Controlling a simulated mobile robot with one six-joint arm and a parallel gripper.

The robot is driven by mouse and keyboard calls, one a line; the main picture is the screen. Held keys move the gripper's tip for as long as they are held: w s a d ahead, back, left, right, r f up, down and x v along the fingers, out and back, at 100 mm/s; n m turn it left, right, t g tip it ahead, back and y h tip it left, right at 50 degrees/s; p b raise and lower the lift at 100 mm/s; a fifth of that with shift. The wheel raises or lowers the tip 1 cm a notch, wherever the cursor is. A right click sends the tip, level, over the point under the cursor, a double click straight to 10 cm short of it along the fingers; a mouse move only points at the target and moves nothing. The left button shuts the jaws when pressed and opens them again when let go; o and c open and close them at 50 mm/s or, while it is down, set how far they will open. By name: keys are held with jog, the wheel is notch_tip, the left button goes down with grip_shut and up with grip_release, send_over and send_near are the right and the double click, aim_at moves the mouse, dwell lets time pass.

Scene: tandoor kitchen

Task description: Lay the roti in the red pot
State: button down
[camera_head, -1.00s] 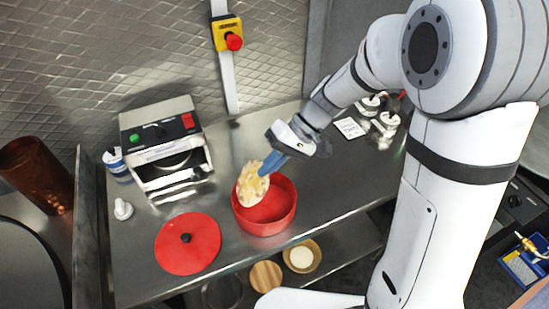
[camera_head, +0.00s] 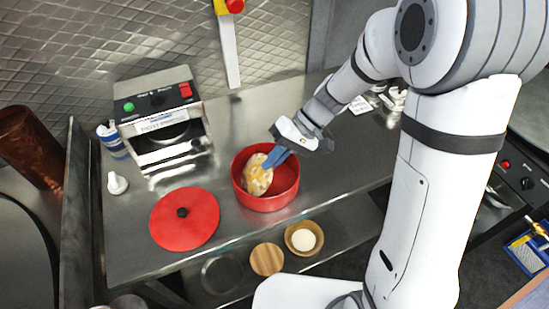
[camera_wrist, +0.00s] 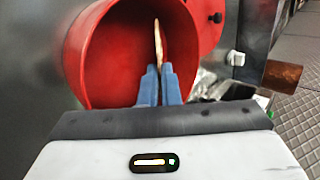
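The roti (camera_head: 257,176) is a pale, brown-spotted flatbread, seen at the left inside of the red pot (camera_head: 284,199) in the head view. In the wrist view the roti (camera_wrist: 158,43) shows edge-on, upright, in front of the red pot (camera_wrist: 78,50). My gripper (camera_head: 268,165) has blue fingers and is shut on the roti's edge, reaching in over the pot from the right. The fingers (camera_wrist: 158,72) also show close together in the wrist view. I cannot tell whether the roti touches the pot's floor.
The red lid (camera_head: 185,228) with a black knob lies left of the pot on the steel counter (camera_head: 130,255). A press-like machine (camera_head: 160,120) stands behind it. A white bottle (camera_head: 117,183) stands at the left. A bowl (camera_head: 304,238) and a wooden disc (camera_head: 267,259) sit on a lower shelf.

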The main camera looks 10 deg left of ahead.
jog(key=c, duration=1.6)
grip_release()
jog(key=shift+s+p+v, duration=0.2)
jog(key=shift+p+v, duration=0.6)
jog(key=shift+v, duration=1.05)
jog(key=shift+s+p+v, duration=0.2)
jog(key=shift+p+v, duration=0.6)
jog(key=shift+v, duration=1.1)
jog(key=shift+d+r, duration=0.1)
jog(key=shift+d, duration=0.05)
jog(key=r+p, duration=0.1)
jog(key=r, duration=0.1)
jog(key=d+r+p, duration=0.1)
jog(key=r+p, duration=0.1)
jog(key=r, duration=0.1)
jog(key=d+r+p, duration=0.1)
jog(key=r+p, duration=0.1)
jog(key=r, duration=0.1)
jog(key=shift+w, duration=0.4)
jog(key=shift+r, duration=0.1)
